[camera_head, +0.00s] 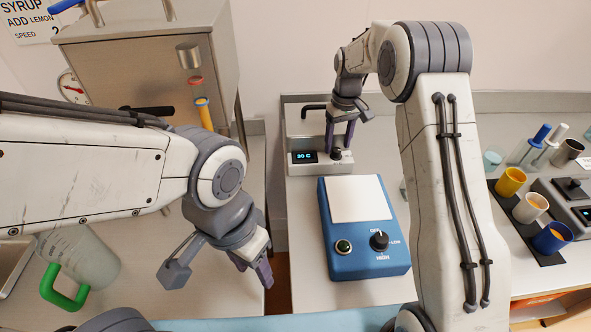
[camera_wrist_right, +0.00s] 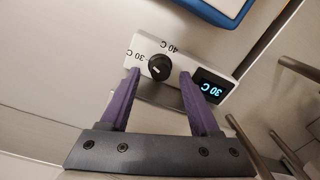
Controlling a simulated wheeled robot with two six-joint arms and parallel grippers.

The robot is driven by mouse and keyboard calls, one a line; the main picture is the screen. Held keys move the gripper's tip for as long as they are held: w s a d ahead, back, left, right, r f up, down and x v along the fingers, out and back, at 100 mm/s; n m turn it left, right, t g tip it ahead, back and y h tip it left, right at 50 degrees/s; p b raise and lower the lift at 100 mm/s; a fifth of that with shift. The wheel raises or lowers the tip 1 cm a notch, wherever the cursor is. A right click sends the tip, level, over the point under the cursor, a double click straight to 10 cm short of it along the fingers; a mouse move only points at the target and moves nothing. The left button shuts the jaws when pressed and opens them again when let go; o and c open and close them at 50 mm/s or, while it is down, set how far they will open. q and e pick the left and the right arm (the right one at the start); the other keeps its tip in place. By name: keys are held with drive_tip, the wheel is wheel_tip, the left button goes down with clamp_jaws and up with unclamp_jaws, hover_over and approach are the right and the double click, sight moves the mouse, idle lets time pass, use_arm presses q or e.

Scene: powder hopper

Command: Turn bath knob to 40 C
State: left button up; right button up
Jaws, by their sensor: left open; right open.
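The bath controller (camera_head: 318,163) is a white box with a dark display (camera_head: 304,157); it also shows in the right wrist view (camera_wrist_right: 187,62). The display (camera_wrist_right: 213,86) reads 30 C. The small black bath knob (camera_head: 337,154) sits beside it, and in the right wrist view the knob (camera_wrist_right: 160,65) has a light mark and printed 30 C and 40 C labels near it. My right gripper (camera_head: 341,146) is open, its purple fingertips on either side of the knob, with visible gaps. Contact cannot be told. My left gripper (camera_head: 254,272) is open and empty, away at lower left.
A blue hotplate (camera_head: 355,266) with its own knob stands just in front of the controller. A jug with a green handle (camera_head: 62,291) is at lower left, under my left arm. Several colored cups (camera_head: 511,181) stand at the right. A metal hopper (camera_head: 150,60) stands back left.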

sight(338, 149)
wheel_tip(338, 149, up, 9)
drive_tip(key=s+a+r+p, duration=0.1)
drive_tip(key=s+a, duration=0.3)
drive_tip(key=s, duration=0.4)
drive_tip(key=s+a+r+n+p, duration=0.1)
drive_tip(key=s+a+r, duration=0.2)
drive_tip(key=s+a, duration=0.2)
drive_tip(key=s+a+r+n+p, duration=0.1)
drive_tip(key=s+a, duration=0.3)
drive_tip(key=s, duration=0.7)
drive_tip(key=shift+s+a+r+p, duration=0.25)
drive_tip(key=shift+r+p, duration=0.3)
drive_tip(key=shift+r, duration=0.35)
